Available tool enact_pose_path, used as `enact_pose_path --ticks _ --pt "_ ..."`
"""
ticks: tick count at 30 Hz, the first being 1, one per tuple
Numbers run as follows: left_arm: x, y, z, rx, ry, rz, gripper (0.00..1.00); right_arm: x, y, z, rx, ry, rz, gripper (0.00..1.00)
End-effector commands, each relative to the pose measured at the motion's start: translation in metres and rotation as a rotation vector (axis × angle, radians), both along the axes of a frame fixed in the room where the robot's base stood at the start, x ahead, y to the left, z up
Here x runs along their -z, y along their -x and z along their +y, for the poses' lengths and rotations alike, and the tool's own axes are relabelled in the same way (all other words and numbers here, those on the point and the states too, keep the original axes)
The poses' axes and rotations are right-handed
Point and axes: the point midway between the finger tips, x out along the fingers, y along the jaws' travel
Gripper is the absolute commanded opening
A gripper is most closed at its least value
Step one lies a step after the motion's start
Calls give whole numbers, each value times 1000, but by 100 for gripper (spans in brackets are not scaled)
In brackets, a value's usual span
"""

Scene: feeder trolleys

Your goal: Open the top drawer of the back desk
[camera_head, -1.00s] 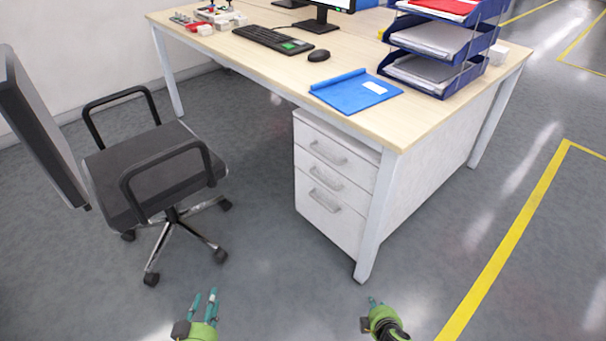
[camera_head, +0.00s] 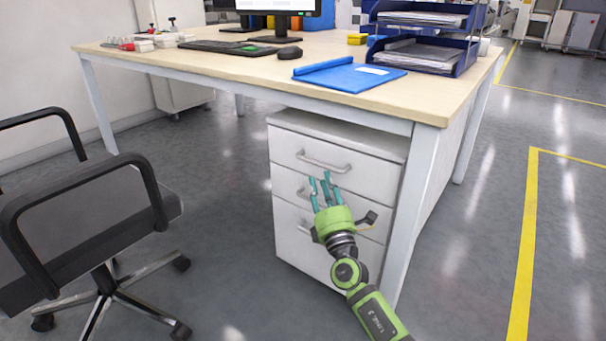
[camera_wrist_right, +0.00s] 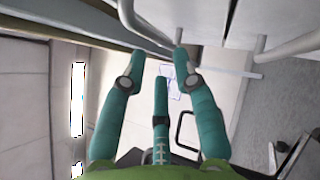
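The back desk (camera_head: 215,68) has a white drawer unit (camera_head: 340,133) under its right end, with three fronts. The top drawer (camera_head: 370,172) is shut, and its bar handle (camera_head: 322,165) is bare in the head view. My right gripper (camera_head: 325,183) is just below that handle, in front of the unit, and partly hides the middle handle. Its teal fingers are spread and empty. In the right wrist view the open fingers (camera_wrist_right: 158,70) point towards a curved bar handle (camera_wrist_right: 140,32), with a visible gap. A second handle (camera_wrist_right: 290,46) lies to the right. My left gripper is out of view.
A black office chair (camera_head: 85,215) stands at the left. The desk's front right leg (camera_head: 408,215) is close beside the drawer unit. A blue folder (camera_head: 350,77), letter trays (camera_head: 465,55) and a keyboard (camera_head: 225,47) lie on top. Floor is clear on the right.

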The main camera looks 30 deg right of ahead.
Motion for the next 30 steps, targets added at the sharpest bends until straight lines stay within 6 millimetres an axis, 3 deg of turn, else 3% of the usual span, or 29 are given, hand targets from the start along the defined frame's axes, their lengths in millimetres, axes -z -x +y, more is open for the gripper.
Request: enact_pose_path --ticks 15,26,28,30 --pt "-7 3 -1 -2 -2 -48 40 -25 -56 -17 0 3 -2 30" --pt "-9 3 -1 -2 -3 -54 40 -28 -61 -19 0 2 0 30" --pt "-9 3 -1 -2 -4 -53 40 -28 -61 -19 0 2 0 6" --pt "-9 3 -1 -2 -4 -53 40 -28 -61 -19 0 3 1 0"
